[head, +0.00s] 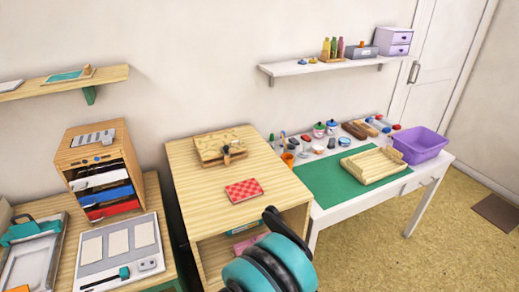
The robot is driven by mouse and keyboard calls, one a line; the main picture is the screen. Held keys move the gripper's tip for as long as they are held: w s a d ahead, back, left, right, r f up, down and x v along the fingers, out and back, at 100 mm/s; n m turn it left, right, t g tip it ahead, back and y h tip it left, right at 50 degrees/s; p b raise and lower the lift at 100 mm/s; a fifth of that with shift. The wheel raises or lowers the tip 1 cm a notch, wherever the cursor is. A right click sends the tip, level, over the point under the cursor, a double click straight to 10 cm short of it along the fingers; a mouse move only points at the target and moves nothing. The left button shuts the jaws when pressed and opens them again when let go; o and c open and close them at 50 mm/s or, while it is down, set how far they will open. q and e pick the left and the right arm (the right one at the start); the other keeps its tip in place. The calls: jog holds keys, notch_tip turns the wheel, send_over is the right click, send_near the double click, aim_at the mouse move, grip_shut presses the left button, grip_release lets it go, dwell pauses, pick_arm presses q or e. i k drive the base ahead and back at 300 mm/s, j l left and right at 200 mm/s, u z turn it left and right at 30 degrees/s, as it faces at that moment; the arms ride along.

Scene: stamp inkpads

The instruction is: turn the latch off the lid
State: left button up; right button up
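A light wooden box with a flat lid (213,141) sits on top of the middle wooden cabinet. A small dark latch-like piece with an orange-brown part (227,157) shows at its front edge. It is too small to tell which way the latch is turned or whether it overlaps the lid. The lid looks closed. A teal and black rounded part of mine fills the bottom centre, in front of the cabinet and well apart from the box.
A red patterned pad (245,190) lies on the cabinet (190,190) before the box. Right, a white table carries a green mat (325,182), wooden tray (345,163), bottles and purple bin (420,143). Left, a wooden drawer unit (88,150) stands beside the cabinet.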

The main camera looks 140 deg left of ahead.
aim_at(225, 148)
jog(key=i+l+u, duration=0.1)
jog(key=u, duration=4.7)
